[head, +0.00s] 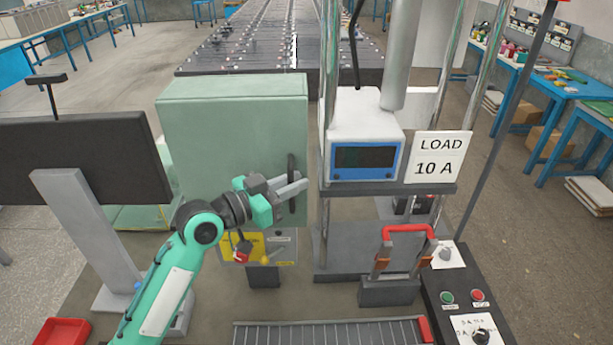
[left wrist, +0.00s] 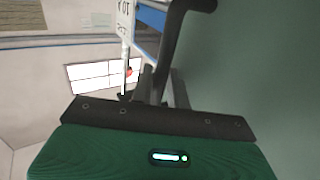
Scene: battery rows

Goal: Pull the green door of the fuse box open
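The fuse box (head: 225,130) is a pale green cabinet left of centre in the head view. Its door looks closed, with a dark upright handle (head: 291,163) near its right edge. My left gripper (head: 291,186) is at this handle, its grey fingers pointing right across the door front. In the left wrist view the dark handle (left wrist: 172,42) rises just beyond the gripper body, and the green door surface (left wrist: 260,70) fills the right side. My right gripper is out of view.
A white meter (head: 362,140) and a "LOAD 10 A" sign (head: 439,157) stand right of the box, among metal posts. A red-handled switch (head: 408,230) is below them. A dark monitor (head: 85,160) stands at the left. A yellow-labelled panel (head: 260,247) is under the box.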

